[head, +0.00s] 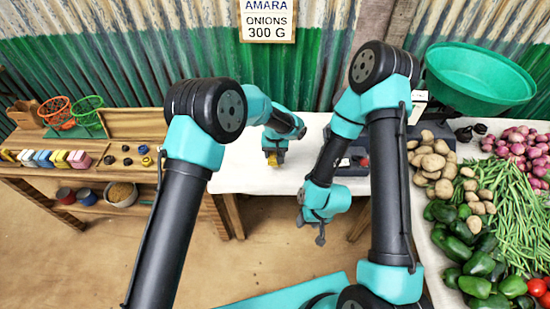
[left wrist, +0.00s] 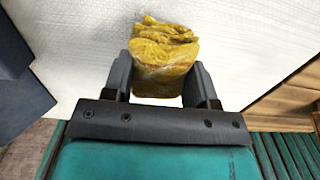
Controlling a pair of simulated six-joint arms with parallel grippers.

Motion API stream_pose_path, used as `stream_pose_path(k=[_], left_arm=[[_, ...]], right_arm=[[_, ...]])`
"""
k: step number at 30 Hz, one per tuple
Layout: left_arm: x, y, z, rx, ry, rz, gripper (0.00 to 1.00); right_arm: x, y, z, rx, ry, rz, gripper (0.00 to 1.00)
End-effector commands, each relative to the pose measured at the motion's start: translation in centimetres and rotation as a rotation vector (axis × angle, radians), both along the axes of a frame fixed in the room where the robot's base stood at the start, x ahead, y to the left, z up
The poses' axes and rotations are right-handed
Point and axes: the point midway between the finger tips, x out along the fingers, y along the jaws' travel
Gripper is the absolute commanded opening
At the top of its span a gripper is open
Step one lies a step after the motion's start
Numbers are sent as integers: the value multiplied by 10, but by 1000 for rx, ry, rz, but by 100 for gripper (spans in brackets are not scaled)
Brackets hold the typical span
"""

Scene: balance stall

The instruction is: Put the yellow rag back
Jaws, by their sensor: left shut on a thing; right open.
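The yellow rag (left wrist: 165,52) is a crumpled mustard-yellow cloth. In the left wrist view my left gripper (left wrist: 162,85) is shut on it, with a finger on each side. In the head view the rag (head: 276,157) is a small yellow patch at the tip of my left gripper (head: 273,150), over the white tabletop. I cannot tell whether the rag touches the table. My right gripper (head: 320,230) is open and empty, hanging low in front of the white table's front edge.
The white table (head: 240,170) has clear room around the rag. A wooden shelf (head: 130,175) at left holds coloured blocks, dark weights and two wire baskets. At right lie potatoes (head: 430,160), onions, beans and peppers. A green bowl (head: 480,78) stands behind. A sign (head: 268,20) hangs on the wall.

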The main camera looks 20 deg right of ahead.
Motion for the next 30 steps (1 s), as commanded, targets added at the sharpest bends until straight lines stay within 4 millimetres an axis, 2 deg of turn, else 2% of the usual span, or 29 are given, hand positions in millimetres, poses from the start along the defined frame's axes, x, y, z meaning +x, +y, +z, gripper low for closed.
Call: stream_pose_path(k=[4, 9, 12, 24, 25, 30], left_arm=[[7, -2, -3, 0, 1, 1, 30], [6, -1, -28, 1, 2, 0, 30], [6, -2, -35, 0, 1, 0, 30], [6, -2, -39, 0, 0, 0, 30], [6, -2, -39, 0, 0, 0, 54], [6, -2, -38, 0, 0, 0, 71]], right_arm=[[0, 0, 0, 0, 0, 0, 52], [0, 0, 0, 0, 0, 0, 52], [0, 0, 0, 0, 0, 0, 52], [0, 0, 0, 0, 0, 0, 52], [0, 0, 0, 0, 0, 0, 52], [0, 0, 0, 0, 0, 0, 52]])
